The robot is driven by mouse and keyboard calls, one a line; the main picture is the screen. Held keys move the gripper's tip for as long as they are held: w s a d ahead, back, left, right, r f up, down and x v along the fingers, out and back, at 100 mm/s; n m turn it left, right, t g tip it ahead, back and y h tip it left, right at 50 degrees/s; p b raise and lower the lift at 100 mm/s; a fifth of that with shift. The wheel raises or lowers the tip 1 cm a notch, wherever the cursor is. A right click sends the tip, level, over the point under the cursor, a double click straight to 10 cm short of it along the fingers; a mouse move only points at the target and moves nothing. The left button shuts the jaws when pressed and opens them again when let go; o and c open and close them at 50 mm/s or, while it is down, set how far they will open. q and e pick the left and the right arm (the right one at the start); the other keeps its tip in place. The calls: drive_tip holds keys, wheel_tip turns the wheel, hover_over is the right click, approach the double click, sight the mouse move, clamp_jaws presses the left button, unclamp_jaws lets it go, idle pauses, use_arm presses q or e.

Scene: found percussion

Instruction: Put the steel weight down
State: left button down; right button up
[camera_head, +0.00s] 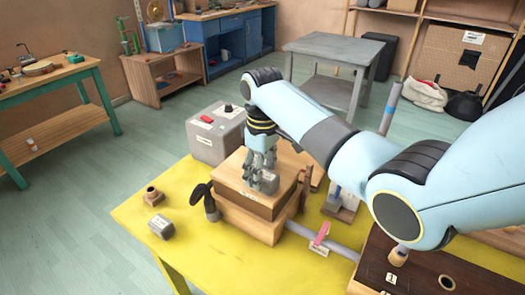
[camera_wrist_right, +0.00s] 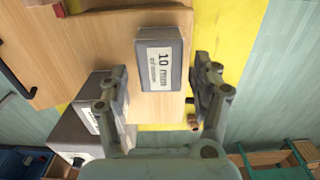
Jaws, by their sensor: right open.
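A grey metal block with a white "10 mm" label, which looks like the steel weight (camera_head: 268,183), rests on top of the wooden box (camera_head: 240,198). It also shows in the right wrist view (camera_wrist_right: 163,85), lying on the pale wood. My right gripper (camera_head: 262,165) points down over the box top, close to the block. In the right wrist view its fingers (camera_wrist_right: 160,82) are spread on either side of the block, with gaps on both sides, and hold nothing. My left gripper does not show.
The box stands on a yellow table (camera_head: 190,258). A second small grey block (camera_head: 161,227) and a wooden piece (camera_head: 153,196) lie left of it, with bare yellow around them. A grey case (camera_head: 215,135) stands behind. A grey tube (camera_head: 340,245) lies at the right.

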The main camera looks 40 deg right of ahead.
wheel_tip(320, 180, up, 10)
drive_tip(key=shift+b, duration=0.4)
drive_tip(key=shift+f, duration=0.15)
